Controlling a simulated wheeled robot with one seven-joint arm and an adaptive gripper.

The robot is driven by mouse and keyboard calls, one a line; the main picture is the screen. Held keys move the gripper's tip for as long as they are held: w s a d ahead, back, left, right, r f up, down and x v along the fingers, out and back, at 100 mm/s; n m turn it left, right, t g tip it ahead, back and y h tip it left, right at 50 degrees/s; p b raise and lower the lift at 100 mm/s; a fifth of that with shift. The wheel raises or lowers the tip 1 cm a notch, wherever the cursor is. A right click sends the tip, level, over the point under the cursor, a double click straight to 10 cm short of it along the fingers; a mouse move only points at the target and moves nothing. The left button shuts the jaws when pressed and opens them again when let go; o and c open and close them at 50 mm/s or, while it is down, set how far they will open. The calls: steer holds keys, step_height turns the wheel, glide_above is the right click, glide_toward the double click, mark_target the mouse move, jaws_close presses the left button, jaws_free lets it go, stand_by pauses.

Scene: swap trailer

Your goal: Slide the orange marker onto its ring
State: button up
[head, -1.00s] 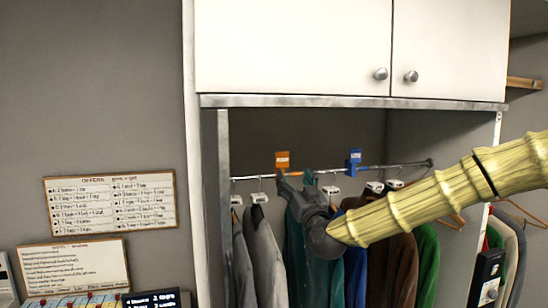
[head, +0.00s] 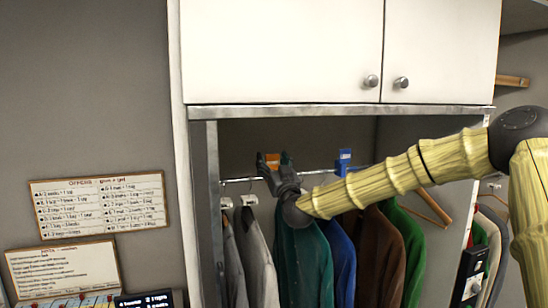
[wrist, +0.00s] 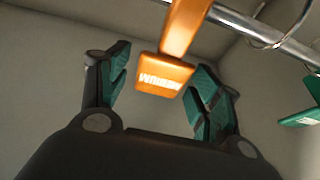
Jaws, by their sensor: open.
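The orange marker (wrist: 164,76) hangs from the metal rail (wrist: 262,30) by a broad orange strap and carries white lettering. In the wrist view its tag is between the two open, teal-padded fingers of my gripper (wrist: 165,88), with gaps on both sides. In the head view my gripper (head: 279,168) is raised at the rail and partly covers the orange marker (head: 272,158). I cannot make out a ring for the marker.
A blue marker (head: 344,160) is on the rail to the right. A grey jacket (head: 259,262), a teal garment (head: 303,265) and others hang below. White cupboard doors (head: 281,50) are above.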

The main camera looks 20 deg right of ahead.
steer(key=shift+w+r, duration=0.1)
steer(key=shift+w, duration=0.2)
steer(key=shift+s, duration=0.1)
steer(key=shift+d, duration=0.1)
steer(key=shift+c, duration=0.6)
jaws_close()
steer(key=shift+d, duration=0.2)
steer(key=shift+d+b, duration=2.2)
steer(key=shift+d, duration=0.45)
